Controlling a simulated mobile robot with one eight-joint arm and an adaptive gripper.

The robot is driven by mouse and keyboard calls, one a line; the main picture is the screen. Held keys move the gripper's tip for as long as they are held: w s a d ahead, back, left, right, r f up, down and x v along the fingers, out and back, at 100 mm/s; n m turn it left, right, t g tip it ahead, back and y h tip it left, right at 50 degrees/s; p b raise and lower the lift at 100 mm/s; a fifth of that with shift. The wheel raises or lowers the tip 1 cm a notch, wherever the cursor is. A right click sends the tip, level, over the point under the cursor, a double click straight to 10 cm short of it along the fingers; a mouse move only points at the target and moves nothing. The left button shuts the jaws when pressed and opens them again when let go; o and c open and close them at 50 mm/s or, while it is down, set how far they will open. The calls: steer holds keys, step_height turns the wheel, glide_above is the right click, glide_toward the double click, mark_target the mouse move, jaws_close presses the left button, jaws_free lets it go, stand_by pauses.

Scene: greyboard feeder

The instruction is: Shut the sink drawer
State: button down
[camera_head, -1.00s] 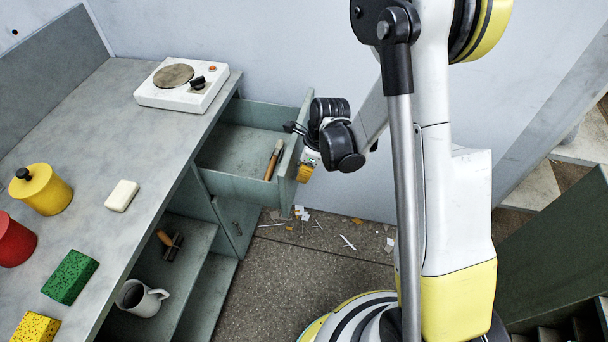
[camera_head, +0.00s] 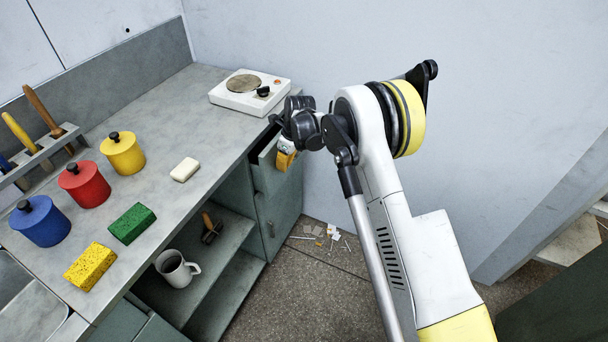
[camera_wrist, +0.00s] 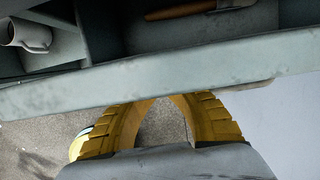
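A grey-green drawer (camera_head: 265,163) is at the far end of the counter, below the hot plate. My gripper (camera_head: 286,158) is at the outer face of the drawer front. In the wrist view its yellow fingers lean towards each other, but the drawer front hides their tips, so I cannot tell whether they meet or touch it. A grey sink (camera_head: 30,312) shows at the counter's near left end.
The hot plate (camera_head: 248,93) stands on the counter above the drawer. Jars, sponges and soap (camera_head: 185,169) sit along the counter. An open shelf below holds a mug (camera_head: 174,268) and a brush (camera_head: 211,228). Small scraps (camera_head: 325,234) lie on otherwise clear floor.

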steer(key=shift+w+a, duration=0.4)
steer(key=shift+a, duration=0.3)
steer(key=shift+w+a, duration=0.45)
steer(key=shift+a, duration=0.25)
steer(key=shift+w+a, duration=0.4)
steer(key=shift+a, duration=0.3)
